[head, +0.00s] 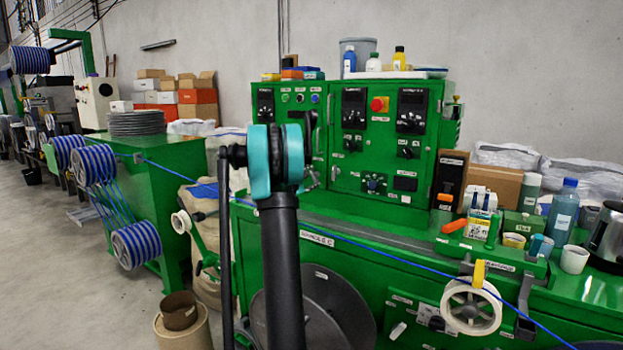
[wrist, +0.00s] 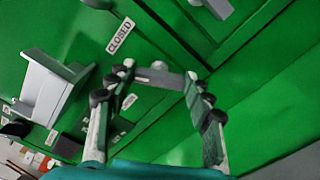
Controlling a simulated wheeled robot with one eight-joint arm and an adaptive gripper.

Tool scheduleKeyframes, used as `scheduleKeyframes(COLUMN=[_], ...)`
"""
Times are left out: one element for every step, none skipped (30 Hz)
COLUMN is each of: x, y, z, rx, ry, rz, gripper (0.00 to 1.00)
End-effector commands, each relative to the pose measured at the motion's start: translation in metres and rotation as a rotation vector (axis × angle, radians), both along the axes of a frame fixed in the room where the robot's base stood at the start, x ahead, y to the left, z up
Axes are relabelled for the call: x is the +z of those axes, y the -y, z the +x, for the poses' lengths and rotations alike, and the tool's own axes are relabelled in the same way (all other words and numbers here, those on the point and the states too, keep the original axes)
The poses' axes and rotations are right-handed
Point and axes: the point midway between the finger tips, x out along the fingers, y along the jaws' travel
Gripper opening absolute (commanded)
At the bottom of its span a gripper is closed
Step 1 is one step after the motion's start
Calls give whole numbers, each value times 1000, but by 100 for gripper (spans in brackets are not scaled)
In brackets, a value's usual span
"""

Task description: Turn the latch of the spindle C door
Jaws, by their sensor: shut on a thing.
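The wrist view shows my gripper (wrist: 162,82) at a green door panel, its two fingers on either side of a small grey latch (wrist: 158,74). The gripper is shut on the latch, which spans the gap between the fingertips. A "CLOSED" label (wrist: 120,35) is above and left of the latch. A second label, apparently "OPEN" (wrist: 128,102), is beside the left finger, partly covered. In the head view, a "SPINDLE C" label (head: 317,242) is on the green machine, and my arm stands in front of it. The gripper and latch do not show there.
A grey bracket (wrist: 48,86) juts out left of the gripper. In the head view, a blue cable (head: 400,258) runs across the machine front toward a white pulley (head: 470,307). Bottles and boxes crowd the machine top at right. The floor at left is partly clear.

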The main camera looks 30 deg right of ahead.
Motion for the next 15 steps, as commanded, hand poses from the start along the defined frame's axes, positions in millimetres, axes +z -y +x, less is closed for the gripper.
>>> scheduleKeyframes(x=[-1,-1,-1,-1,-1,-1,-2,-2,-2,-2,-2,-2,-2,-2,-2], y=[0,0,0,0,0,1,1,1,1,1,1,1,1,1,1], z=[-1,-1,-1,-1,-1,-1,-1,-1,-1,-1,-1,-1,-1,-1,-1], rx=[-1,-1,-1,-1,-1,-1,-1,-1,-1,-1,-1,-1,-1,-1,-1], ry=[39,65,99,123,147,178,201,223,251,271,291,315,332,347,368], rz=[16,27,41,51,61,74,84,93,104,113,121,131,138,144,153], gripper=[23,23,23,23,23,23,23,23,23,23,23,23,23,23,23])
